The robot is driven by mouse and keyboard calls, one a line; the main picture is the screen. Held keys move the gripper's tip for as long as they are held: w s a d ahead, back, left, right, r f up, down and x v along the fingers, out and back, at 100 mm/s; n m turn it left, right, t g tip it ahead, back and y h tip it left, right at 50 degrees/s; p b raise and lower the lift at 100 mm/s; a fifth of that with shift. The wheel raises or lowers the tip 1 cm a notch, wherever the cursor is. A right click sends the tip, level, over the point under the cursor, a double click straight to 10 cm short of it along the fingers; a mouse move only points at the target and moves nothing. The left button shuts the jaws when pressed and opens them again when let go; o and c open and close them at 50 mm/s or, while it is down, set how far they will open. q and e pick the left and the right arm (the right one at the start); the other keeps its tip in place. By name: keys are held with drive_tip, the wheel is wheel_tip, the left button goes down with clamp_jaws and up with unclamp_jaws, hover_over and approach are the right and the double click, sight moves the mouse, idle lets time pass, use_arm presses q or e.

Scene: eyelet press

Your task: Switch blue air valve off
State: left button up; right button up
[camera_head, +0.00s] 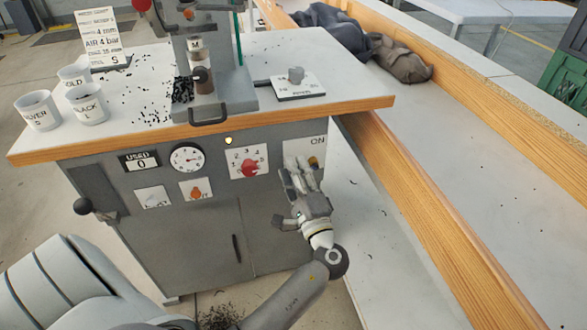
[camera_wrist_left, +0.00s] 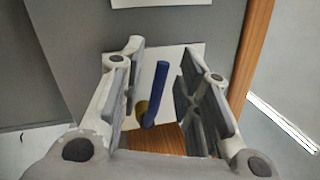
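The blue air valve shows in the left wrist view as a blue lever handle (camera_wrist_left: 158,90) on a brass body (camera_wrist_left: 142,110), in front of a white plate. In the head view, its white ON plate (camera_head: 318,141) is on the right of the press cabinet's front; a brass part shows there, and the blue handle is hidden behind my gripper. My left gripper (camera_head: 301,176) is at this plate. In the left wrist view, its fingers (camera_wrist_left: 160,98) are apart, one on each side of the blue handle, with gaps visible. My right gripper is not in view.
The cabinet front also carries a red selector knob (camera_head: 249,167), a round gauge (camera_head: 187,158) and an orange knob (camera_head: 195,193). The wood-edged worktop (camera_head: 330,65) overhangs above my gripper. A long wood-sided bench (camera_head: 430,170) stands close on the right.

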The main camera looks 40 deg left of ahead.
use_arm(q)
drive_tip(key=shift+w+a, duration=0.2)
drive_tip(key=shift+a, duration=0.05)
drive_tip(key=shift+r, duration=0.1)
clamp_jaws()
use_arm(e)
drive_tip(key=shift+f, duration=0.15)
